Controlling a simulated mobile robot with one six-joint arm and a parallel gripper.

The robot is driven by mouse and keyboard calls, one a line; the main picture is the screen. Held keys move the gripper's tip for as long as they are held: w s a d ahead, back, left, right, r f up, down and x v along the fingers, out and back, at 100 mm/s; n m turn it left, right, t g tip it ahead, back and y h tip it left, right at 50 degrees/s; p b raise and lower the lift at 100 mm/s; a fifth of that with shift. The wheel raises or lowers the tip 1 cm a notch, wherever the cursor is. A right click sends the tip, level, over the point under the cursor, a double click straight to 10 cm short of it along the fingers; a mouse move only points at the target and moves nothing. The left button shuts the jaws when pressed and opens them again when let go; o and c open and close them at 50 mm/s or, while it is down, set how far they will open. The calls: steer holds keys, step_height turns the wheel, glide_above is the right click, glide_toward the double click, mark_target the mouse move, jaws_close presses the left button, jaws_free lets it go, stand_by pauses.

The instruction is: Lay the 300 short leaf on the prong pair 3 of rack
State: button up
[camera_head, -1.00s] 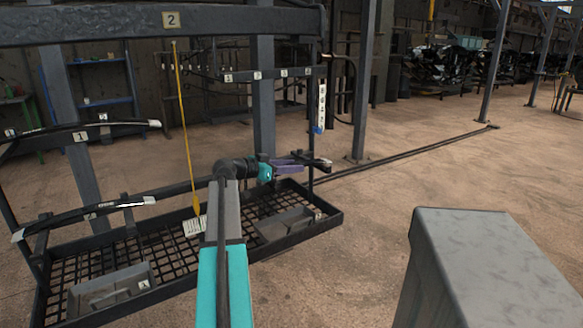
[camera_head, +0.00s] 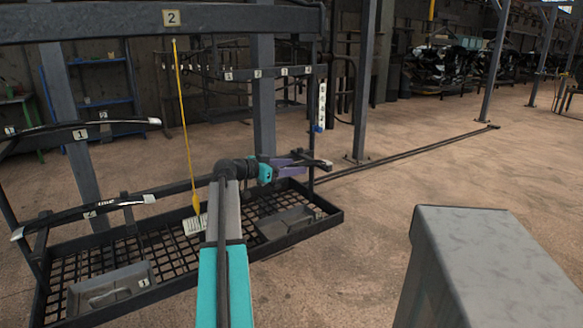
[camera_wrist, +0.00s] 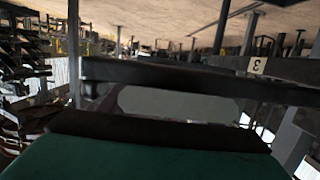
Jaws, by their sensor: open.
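A dark rack (camera_head: 110,28) with a plate marked 2 on its top beam fills the left of the head view. Two dark curved leaves with pale ends rest on its left side, an upper leaf (camera_head: 125,123) and a lower leaf (camera_head: 115,203). I cannot read which is the 300 short leaf. My gripper (camera_head: 318,163) is open at the rack's right side, above the bottom tray. I see no leaf clearly between its fingers. The wrist view shows a dark bar (camera_wrist: 190,82) across the middle and an upside-down 3 label (camera_wrist: 257,66) at the right.
The rack's mesh tray (camera_head: 335,218) holds grey bins, including one marked 1 (camera_head: 110,288). A yellow pointer (camera_head: 185,120) hangs from the top beam. A smaller numbered rail (camera_head: 270,72) is behind. A grey block (camera_head: 480,270) stands front right. Floor at the right is open.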

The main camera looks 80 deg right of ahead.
steer(key=shift+w, duration=0.1)
steer(key=v, duration=1.3)
steer(key=shift+w+a, duration=0.2)
steer(key=shift+a, duration=0.05)
steer(key=shift+r, duration=0.3)
